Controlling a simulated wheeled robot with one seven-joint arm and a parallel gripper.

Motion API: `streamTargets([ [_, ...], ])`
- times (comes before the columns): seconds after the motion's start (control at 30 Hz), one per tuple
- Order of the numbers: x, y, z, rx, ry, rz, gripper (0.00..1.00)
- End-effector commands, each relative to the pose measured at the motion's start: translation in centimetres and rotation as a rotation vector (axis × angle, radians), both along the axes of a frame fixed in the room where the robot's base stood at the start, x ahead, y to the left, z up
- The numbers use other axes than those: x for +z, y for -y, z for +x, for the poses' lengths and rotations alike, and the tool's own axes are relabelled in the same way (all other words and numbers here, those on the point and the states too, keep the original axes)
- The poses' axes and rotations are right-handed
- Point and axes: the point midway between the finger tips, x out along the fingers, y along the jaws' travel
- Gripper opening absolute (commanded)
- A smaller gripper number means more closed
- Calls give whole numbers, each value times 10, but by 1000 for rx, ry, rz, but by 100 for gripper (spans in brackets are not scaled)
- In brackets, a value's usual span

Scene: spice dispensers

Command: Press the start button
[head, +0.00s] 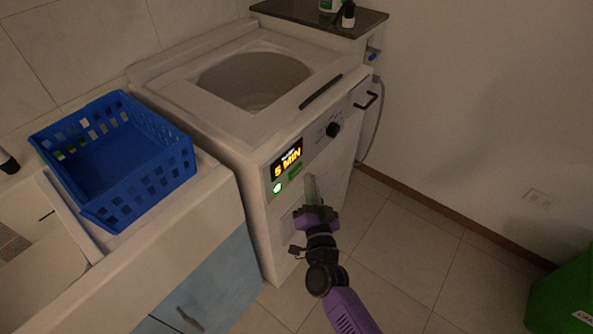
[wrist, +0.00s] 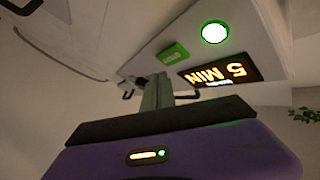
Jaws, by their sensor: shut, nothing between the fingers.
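The washing machine (head: 258,155) has a front panel with a lit round green-white button (head: 278,188) and a small green rectangle (head: 295,172) beside it. The round button (wrist: 215,32) and green rectangle (wrist: 173,52) also show in the wrist view. I cannot read which is marked start. An orange display (head: 287,158) reads "5 MIN". My gripper (head: 311,182) is shut and empty, in front of the panel and to the right of both. In the wrist view its fingers (wrist: 157,92) point toward the panel, below the green rectangle; contact cannot be told.
A black knob (head: 333,130) and black handle (head: 369,99) lie right of the display. A blue basket (head: 110,215) stands on the counter at left. A dark shelf (head: 318,17) with bottles is behind. A green bin (head: 565,297) stands at lower right; floor between is clear.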

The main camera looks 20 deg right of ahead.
Motion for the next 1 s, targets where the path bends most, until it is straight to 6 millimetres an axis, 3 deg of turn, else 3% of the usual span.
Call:
streamTargets([
  [0.4,0,22,-29,-1,-1,0,0],
  [1.0,0,23,-32,0,-1,1,0],
])
